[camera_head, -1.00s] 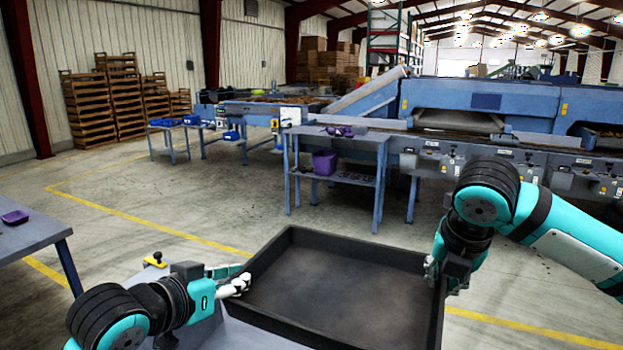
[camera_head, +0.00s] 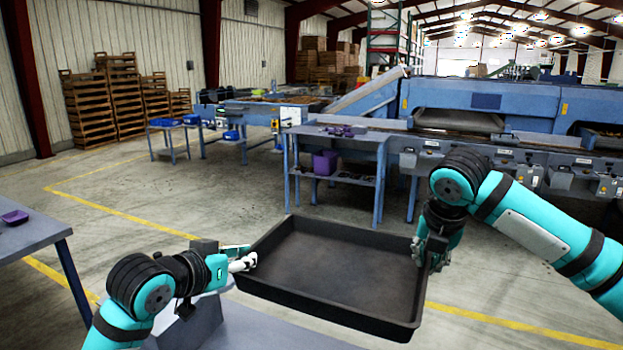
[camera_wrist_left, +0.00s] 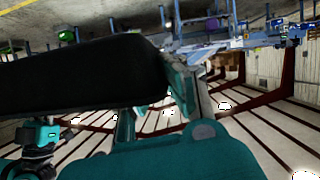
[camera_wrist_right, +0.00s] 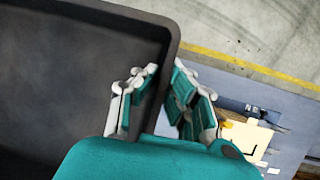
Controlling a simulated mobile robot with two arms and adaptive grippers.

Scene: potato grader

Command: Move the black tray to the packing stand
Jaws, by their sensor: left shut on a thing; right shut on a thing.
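The black tray (camera_head: 335,262) is empty and hangs between my two grippers in the head view, tilted a little in the picture. My left gripper (camera_head: 247,260) is shut on its left wall. My right gripper (camera_head: 421,250) is shut on its right wall. In the right wrist view the fingers (camera_wrist_right: 152,100) straddle the tray wall (camera_wrist_right: 168,60). In the left wrist view the tray's dark underside or side (camera_wrist_left: 90,75) fills much of the left. I cannot tell which stand is the packing stand.
A blue-grey table surface (camera_head: 250,330) lies below the tray. A blue stand (camera_head: 335,140) with a purple bin (camera_head: 325,162) on its lower shelf is ahead. Another table (camera_head: 30,235) with a purple tray (camera_head: 14,217) is at left. Floor between them is clear.

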